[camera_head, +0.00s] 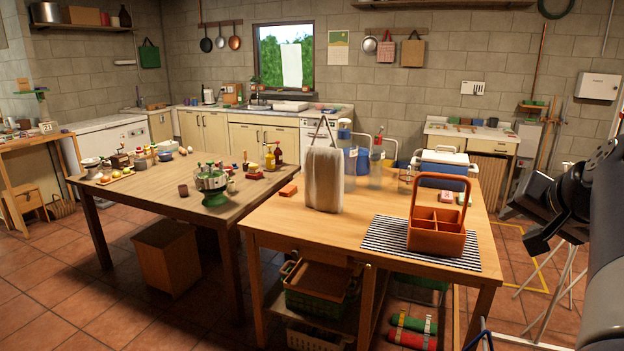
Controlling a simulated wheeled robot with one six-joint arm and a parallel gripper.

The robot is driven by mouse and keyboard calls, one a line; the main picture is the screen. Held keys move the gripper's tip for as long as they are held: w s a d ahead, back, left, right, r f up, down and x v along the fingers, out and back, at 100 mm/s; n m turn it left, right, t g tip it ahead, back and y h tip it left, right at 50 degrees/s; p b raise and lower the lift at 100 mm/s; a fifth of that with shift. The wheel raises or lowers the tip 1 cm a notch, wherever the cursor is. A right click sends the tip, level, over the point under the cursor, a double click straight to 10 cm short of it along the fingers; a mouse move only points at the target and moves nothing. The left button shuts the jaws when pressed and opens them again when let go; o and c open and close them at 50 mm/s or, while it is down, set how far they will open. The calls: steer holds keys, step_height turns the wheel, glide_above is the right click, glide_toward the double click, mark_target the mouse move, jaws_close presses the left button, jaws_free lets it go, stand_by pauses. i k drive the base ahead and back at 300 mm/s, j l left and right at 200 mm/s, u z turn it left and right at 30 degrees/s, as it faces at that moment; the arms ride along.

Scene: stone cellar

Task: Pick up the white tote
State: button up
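The white tote (324,179) stands upright on the near wooden table (285,221), left of the table's middle. It is a tall, off-white bag with a thin dark handle loop raised above its top. My gripper (537,238) is at the right edge of the view, dark, at the end of my arm. It is well to the right of the tote and apart from it, past the orange caddy. Its fingers are too dark and angled to show whether they are open or shut.
An orange caddy (437,240) with a tall handle stands on a striped mat (385,236), between the tote and my gripper. Clear bottles (376,168) and a white-lidded blue cooler (441,160) stand behind. An orange block (288,190) lies left of the tote. Bare tabletop lies in front.

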mark_target(324, 166)
steer(key=i+j+z, duration=0.4)
steer(key=i+j, duration=2.3)
steer(key=i, duration=0.05)
